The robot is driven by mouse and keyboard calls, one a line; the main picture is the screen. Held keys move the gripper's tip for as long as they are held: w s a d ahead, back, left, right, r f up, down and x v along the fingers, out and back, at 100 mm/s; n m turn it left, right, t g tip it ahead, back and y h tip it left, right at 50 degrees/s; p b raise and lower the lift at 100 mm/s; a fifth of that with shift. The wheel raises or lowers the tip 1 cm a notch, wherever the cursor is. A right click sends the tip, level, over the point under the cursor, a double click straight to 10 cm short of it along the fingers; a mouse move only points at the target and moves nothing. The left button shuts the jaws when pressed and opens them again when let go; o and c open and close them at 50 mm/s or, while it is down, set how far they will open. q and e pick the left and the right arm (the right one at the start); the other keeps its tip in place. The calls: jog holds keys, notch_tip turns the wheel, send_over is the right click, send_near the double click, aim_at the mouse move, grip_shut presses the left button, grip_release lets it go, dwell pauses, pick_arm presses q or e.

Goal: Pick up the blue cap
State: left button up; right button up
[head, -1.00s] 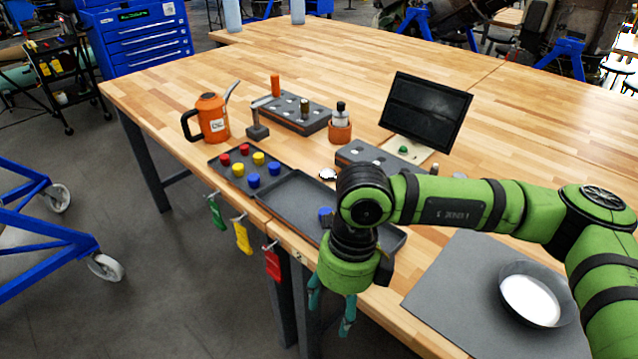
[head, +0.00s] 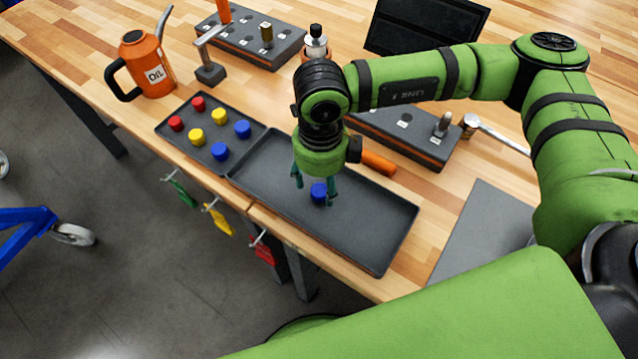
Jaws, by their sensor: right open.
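A blue cap (head: 319,192) stands on the large dark tray (head: 375,228), near its middle. My right gripper (head: 315,192) points down over this tray, with its teal fingers open and the blue cap showing between or just behind them; I cannot tell whether they touch it. Two more blue caps, one nearer the front (head: 220,151) and one behind it (head: 242,129), sit in the smaller tray (head: 172,106) at left, with red caps (head: 176,123) and yellow caps (head: 197,137). My left gripper is not in view.
An orange oil can (head: 143,65) stands at the back left. Dark tool holders, one at the back (head: 262,50) and one right of my gripper (head: 410,148), stand behind the trays. An orange handle (head: 378,163) lies near my right gripper. Tags (head: 218,222) hang off the table's front edge.

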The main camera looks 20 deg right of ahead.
aim_at(320, 189)
jog(key=shift+w+f+p, duration=0.25)
jog(key=shift+f+p, duration=0.05)
jog(key=shift+f, duration=1.35)
jog(key=shift+c, duration=1.2)
jog(key=c, duration=0.7)
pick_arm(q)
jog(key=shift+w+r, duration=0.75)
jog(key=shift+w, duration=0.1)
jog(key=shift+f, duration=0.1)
pick_arm(e)
jog(key=shift+r, duration=0.15)
